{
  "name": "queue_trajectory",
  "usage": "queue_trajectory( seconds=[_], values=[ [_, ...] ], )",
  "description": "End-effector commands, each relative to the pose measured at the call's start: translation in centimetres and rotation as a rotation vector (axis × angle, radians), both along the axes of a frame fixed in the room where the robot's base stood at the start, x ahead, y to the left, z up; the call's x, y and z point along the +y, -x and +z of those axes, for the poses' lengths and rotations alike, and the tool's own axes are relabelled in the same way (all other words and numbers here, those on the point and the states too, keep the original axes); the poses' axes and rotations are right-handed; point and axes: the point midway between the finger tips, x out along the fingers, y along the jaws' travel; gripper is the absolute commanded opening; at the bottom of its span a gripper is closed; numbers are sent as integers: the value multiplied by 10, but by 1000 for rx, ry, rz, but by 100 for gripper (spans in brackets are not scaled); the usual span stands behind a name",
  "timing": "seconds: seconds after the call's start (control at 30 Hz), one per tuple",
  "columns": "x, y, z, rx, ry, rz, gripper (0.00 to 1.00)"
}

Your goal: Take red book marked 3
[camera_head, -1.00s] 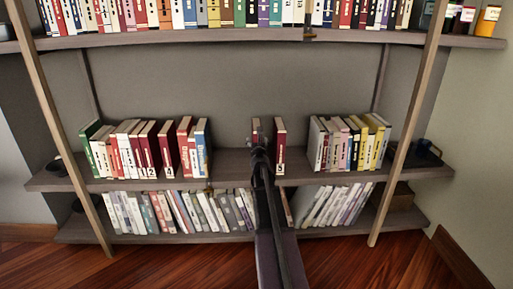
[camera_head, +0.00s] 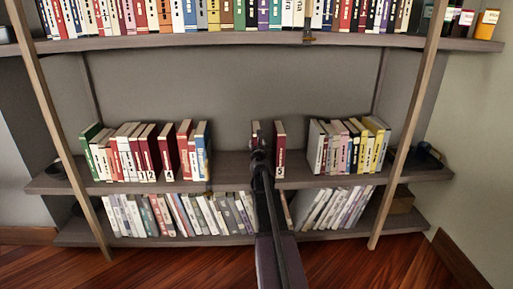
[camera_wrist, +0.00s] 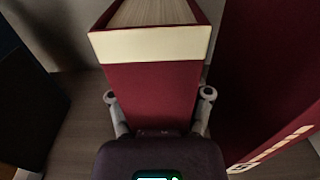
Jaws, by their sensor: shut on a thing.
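My gripper (camera_head: 258,145) is at the middle shelf, in the gap between the book groups. In the wrist view, my gripper's fingers (camera_wrist: 158,96) are shut on the two sides of a dark red book (camera_wrist: 152,78) with a cream band near its top. This held red book (camera_head: 255,127) stands upright in the head view; my gripper covers its lower spine, so its number is hidden. Another dark red book (camera_head: 280,143), apparently marked 5, stands close to its right.
The middle shelf (camera_head: 230,170) has free room left and right of the held book. Mixed books (camera_head: 350,146) stand at its right. A row of books (camera_head: 205,214) fills much of the lower shelf. The upper shelf (camera_head: 230,39) hangs above with more books.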

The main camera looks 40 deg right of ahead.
Motion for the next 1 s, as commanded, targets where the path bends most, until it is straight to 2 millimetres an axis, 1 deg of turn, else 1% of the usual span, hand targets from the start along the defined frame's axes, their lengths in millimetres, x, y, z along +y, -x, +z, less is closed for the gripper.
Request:
queue_trajectory(
  seconds=[0.17,0.37,0.83,1.0],
  values=[
    [0,0,3,0,0,-1,0],
    [0,0,10,0,0,-1,0],
    [0,0,40,2,-1,-1,0],
    [16,25,38,2,-1,-1,0]
  ],
)
